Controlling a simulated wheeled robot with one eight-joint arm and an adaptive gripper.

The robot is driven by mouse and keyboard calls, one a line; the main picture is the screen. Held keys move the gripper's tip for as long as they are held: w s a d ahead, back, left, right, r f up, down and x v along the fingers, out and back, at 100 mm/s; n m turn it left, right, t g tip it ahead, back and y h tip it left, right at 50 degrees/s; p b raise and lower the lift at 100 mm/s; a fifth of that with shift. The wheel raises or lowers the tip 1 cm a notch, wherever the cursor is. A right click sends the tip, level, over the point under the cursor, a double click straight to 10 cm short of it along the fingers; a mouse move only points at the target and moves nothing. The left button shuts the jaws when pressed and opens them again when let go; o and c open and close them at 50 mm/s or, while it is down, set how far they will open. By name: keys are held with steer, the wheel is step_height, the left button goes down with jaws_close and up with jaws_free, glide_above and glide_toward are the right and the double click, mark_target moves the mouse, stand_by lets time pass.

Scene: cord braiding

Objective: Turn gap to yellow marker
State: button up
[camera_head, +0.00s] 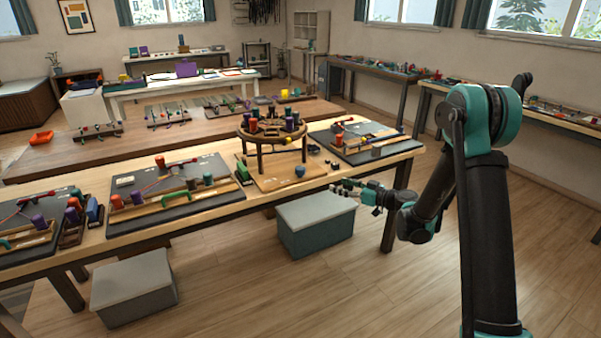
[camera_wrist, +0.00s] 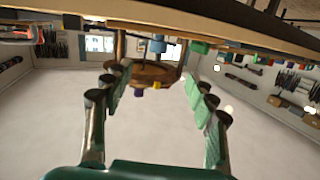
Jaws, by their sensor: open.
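The braiding stand has a round wooden top (camera_head: 272,137) on legs over a square wooden base (camera_head: 265,183), near the table's right end. Several red, green, purple and blue bobbins stand on its top; I cannot clearly make out a gap between them. The wrist view appears upside down and shows the round top (camera_wrist: 150,72) beyond my fingers. A small yellow piece (camera_wrist: 157,85) shows at it; I cannot tell whether this is the marker. My gripper (camera_head: 346,187) is open and empty, right of the stand near the table's front edge. Its spread fingers also show in the wrist view (camera_wrist: 158,80).
A blue bobbin (camera_head: 300,171) is on the stand's base, on my gripper's side. Dark boards with bobbins and cords flank the stand, one on the right (camera_head: 352,141) and one on the left (camera_head: 175,192). A lidded grey box (camera_head: 316,222) is on the floor beneath the table edge.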

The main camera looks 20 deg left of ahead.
mark_target(300, 171)
steer(key=shift+n+t+y, duration=0.3)
steer(key=shift+n+y, duration=0.1)
steer(key=shift+y, duration=0.4)
steer(key=x, duration=0.7)
steer(key=f+x, duration=0.1)
steer(key=x, duration=0.5)
steer(key=f+x, duration=0.1)
steer(key=x, duration=0.6)
steer(key=shift+w+a, duration=0.2)
steer(key=shift+a, duration=0.1)
steer(key=shift+c, duration=0.6)
steer(key=c, duration=1.1)
steer(key=shift+w+n+g, duration=0.1)
steer(key=shift+n+g, duration=0.5)
steer(key=shift+g, duration=0.3)
steer(key=n+g+y, duration=0.1)
steer(key=n+g, duration=0.2)
steer(key=g, duration=0.2)
steer(key=shift+n+g, duration=0.4)
steer(key=shift+g, duration=0.1)
